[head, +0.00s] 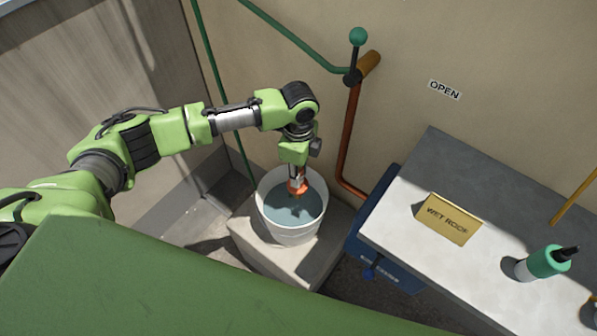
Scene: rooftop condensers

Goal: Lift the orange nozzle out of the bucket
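The white bucket (290,234) stands on a pale block against the wall and holds blue-grey water. The orange nozzle (299,190) is inside the bucket's rim, near the back of the opening. My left arm comes in from the left, and its gripper (297,184) points straight down over the bucket with its fingertips at the nozzle. The fingers overlap the nozzle and are too small to show whether they are closed on it. I cannot tell whether the nozzle touches the water. My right gripper is not in view.
A grey-topped counter (410,213) at the right bears a yellow "WET ROOF" sign (449,218) and a green-and-white bottle (543,263). A blue box (385,272) is under it. A copper pipe (348,140) and a green-handled valve (358,37) are on the wall behind.

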